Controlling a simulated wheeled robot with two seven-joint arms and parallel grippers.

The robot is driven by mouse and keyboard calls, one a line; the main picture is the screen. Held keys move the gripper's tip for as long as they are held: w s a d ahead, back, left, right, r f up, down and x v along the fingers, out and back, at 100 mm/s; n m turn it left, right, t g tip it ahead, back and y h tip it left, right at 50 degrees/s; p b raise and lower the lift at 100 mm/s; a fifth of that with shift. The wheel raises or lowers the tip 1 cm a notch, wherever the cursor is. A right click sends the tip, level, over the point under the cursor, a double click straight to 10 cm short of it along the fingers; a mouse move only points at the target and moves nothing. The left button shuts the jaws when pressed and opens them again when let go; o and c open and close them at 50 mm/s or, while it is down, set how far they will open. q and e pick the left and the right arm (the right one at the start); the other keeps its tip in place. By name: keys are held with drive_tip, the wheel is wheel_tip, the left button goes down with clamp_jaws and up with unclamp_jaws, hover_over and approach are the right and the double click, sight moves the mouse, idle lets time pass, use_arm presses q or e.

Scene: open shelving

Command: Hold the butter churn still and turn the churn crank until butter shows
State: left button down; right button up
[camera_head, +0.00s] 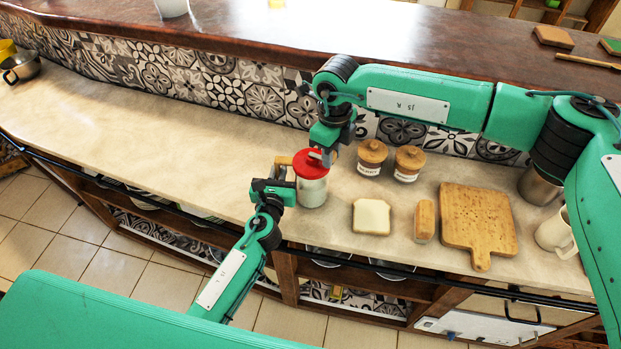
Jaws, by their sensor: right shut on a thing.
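The butter churn (312,190) is a pale jar with a red lid (303,168), upright on the counter. A short wooden piece (283,160) shows at the left of the lid; I cannot tell if it belongs to the crank. My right gripper (318,152) comes down over the lid and is shut on the churn crank at the top; the gripper hides most of the crank. My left gripper (284,188) is at the churn's left side, close to the jar. Its fingertips are hard to make out, so I cannot tell whether they touch. No butter is visible in the jar.
Two wooden-lidded jars (372,155) (409,163) stand right of the churn. Bread (371,217), a small wooden block (424,221), a cutting board (477,222) and a white mug (555,234) lie or stand farther right. The counter (180,150) left of the churn is clear.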

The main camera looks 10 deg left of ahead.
drive_tip(key=s+a+m, duration=0.4)
drive_tip(key=a+m, duration=0.2)
drive_tip(key=m, duration=1.1)
drive_tip(key=shift+m, duration=0.3)
idle(1.0)
drive_tip(key=shift+w+d+n, duration=0.25)
drive_tip(key=shift+d+n, duration=0.6)
drive_tip(key=shift+n, duration=1.15)
drive_tip(key=shift+w+d+n, duration=0.25)
drive_tip(key=shift+d+n, duration=0.55)
drive_tip(key=shift+n, duration=1.2)
drive_tip(key=shift+w+d+n, duration=0.25)
drive_tip(key=shift+d+n, duration=0.6)
drive_tip(key=shift+n, duration=1.15)
